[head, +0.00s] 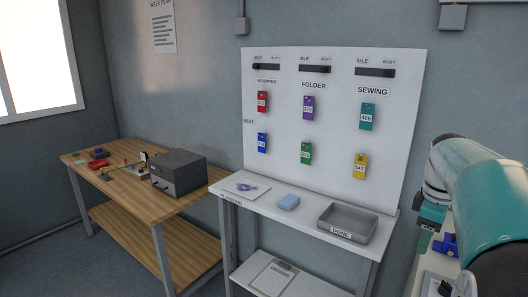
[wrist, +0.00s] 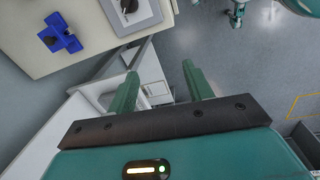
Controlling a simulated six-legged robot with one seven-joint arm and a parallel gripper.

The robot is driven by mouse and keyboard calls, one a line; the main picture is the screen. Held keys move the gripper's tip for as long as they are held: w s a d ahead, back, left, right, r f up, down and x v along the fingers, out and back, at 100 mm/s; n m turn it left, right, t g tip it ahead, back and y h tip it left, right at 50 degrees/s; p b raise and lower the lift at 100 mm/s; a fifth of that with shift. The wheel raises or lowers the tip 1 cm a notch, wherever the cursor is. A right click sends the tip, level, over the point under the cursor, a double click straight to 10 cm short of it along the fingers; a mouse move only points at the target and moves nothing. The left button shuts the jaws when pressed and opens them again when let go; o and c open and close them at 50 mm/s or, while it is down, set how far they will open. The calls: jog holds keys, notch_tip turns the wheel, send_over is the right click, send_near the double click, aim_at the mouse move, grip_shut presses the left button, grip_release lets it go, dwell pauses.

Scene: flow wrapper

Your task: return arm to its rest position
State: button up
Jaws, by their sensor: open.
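My gripper (wrist: 160,80) shows in the wrist view with its two green fingers apart and nothing between them. Below the fingers, in the picture, are the floor and part of a white cabinet. In the head view my teal and white arm is folded at the right edge, over a table at the right. My gripper's fingers are hard to make out in that view. A blue clamp-like part (wrist: 62,38) lies on the pale tabletop (wrist: 25,65) in the wrist view, apart from my gripper; a blue part also shows beside my arm in the head view (head: 446,245).
A wooden table (head: 120,190) with a dark grey box (head: 178,172) stands at the left. Open floor shows at lower left.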

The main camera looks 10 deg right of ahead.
jog(key=s+a+m+t, duration=0.2)
jog(key=a+m, duration=0.1)
jog(key=a, duration=1.5)
jog(key=s+a+f+m+t, duration=0.1)
jog(key=s+a+f+m, duration=0.1)
jog(key=s+a, duration=0.2)
jog(key=s+a+f+m+t, duration=0.2)
jog(key=s+a+f, duration=0.1)
jog(key=a, duration=0.7)
jog(key=shift+s+a+f+y, duration=0.3)
jog(key=shift+s+y, duration=0.1)
jog(key=shift+s, duration=0.35)
jog(key=shift+c, duration=0.4)
jog(key=shift+c, duration=1.2)
jog(key=shift+d, duration=0.1)
jog(key=shift+d, duration=0.1)
